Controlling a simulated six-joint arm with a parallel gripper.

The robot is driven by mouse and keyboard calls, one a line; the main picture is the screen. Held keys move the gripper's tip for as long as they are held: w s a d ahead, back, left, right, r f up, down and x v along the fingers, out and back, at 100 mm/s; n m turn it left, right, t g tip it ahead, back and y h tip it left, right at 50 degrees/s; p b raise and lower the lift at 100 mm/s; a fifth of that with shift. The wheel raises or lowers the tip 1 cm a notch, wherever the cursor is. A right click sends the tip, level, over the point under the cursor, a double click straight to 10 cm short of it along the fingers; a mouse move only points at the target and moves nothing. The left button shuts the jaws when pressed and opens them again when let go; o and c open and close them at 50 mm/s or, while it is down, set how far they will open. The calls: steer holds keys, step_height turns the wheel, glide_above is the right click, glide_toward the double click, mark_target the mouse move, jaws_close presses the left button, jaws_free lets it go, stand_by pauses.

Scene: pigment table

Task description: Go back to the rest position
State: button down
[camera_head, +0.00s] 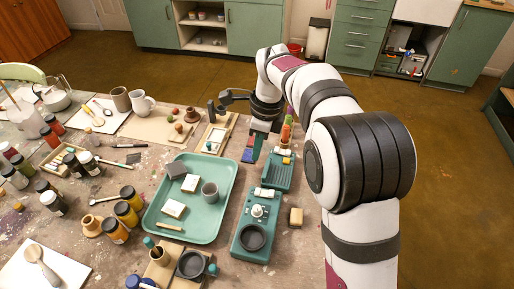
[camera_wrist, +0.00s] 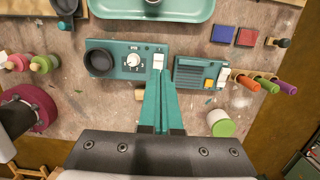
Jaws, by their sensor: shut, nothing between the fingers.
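My gripper (camera_head: 257,152) is above the far side of the table, pointing down near the teal slatted device. Its teal fingers also show in the wrist view (camera_wrist: 162,80), together and with nothing between them. In the wrist view their tips overlap the gap between the teal dial device (camera_wrist: 130,73) and the slatted device (camera_wrist: 190,84). Both devices also show in the head view, the dial device (camera_head: 243,258) nearer and the slatted device (camera_head: 270,182) beyond it. I cannot tell the exact height of the fingertips.
A teal tray (camera_head: 155,225) holds a grey cup and pale blocks. Paint jars (camera_head: 115,230) crowd the left. Red and blue squares (camera_wrist: 246,37) and coloured sticks (camera_wrist: 265,84) lie near the slatted device. A green-and-white jar (camera_wrist: 220,126) stands right of my fingers. Floor is open beyond the table.

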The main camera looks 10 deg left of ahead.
stand_by(0.4)
steer(key=s+d+r+n, duration=0.4)
steer(key=s+d+r, duration=0.1)
steer(key=s+d, duration=0.35)
steer(key=s+d+f+n, duration=0.1)
steer(key=s+d+n, duration=0.3)
steer(key=s, duration=0.6)
steer(key=s+d+f+n, duration=0.2)
steer(key=s+d+n, duration=0.2)
steer(key=s, duration=0.7)
steer(key=shift+s+d+f, duration=0.2)
steer(key=shift+d+f, duration=0.05)
steer(key=shift+d, duration=0.4)
